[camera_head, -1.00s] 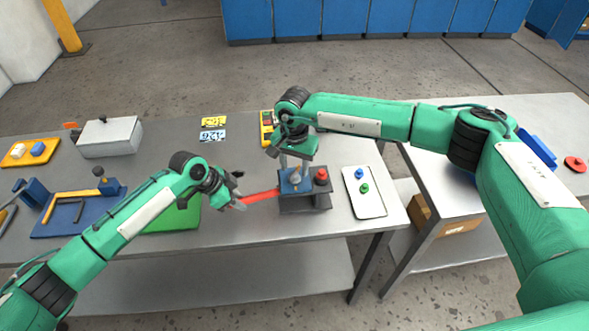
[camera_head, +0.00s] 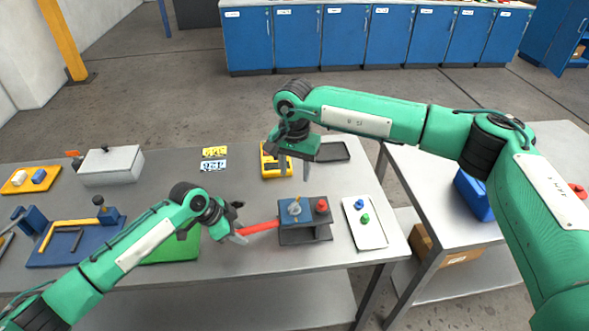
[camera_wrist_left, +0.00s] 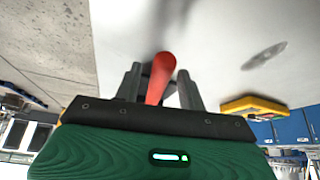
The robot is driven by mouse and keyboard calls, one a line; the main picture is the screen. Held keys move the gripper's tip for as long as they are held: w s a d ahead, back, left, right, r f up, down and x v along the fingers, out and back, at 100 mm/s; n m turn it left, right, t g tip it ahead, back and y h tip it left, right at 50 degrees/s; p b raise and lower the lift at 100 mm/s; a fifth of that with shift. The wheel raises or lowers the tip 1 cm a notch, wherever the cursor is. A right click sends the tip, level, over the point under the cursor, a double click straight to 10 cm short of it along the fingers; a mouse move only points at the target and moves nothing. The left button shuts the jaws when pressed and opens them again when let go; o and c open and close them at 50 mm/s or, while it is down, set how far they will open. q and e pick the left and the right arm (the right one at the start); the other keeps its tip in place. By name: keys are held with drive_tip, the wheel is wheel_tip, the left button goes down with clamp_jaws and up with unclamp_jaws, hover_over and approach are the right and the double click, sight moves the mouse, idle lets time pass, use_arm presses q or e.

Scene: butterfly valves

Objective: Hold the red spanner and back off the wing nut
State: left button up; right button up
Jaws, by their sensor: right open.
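The red spanner (camera_head: 262,227) reaches from my left gripper (camera_head: 240,236) to the left side of the valve fixture (camera_head: 304,237). In the left wrist view, the spanner (camera_wrist_left: 160,78) lies between the two fingers of my left gripper (camera_wrist_left: 160,88), which appears shut on its handle. The pale wing nut (camera_head: 294,208) sits on the fixture's blue top, left of a red knob (camera_head: 321,205). My right gripper (camera_head: 295,170) is open, above and behind the fixture, clear of the wing nut. The spanner's far end is hidden at the fixture.
A white tray (camera_head: 371,236) with a blue and a green knob lies right of the fixture. A yellow case (camera_head: 272,166) and a dark tray (camera_head: 330,152) are behind it. A green mat (camera_head: 180,247) lies under my left arm.

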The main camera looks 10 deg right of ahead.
use_arm(q)
wheel_tip(320, 180, up, 7)
drive_tip(key=p, duration=0.6)
idle(0.5)
drive_tip(key=shift+f, duration=0.1)
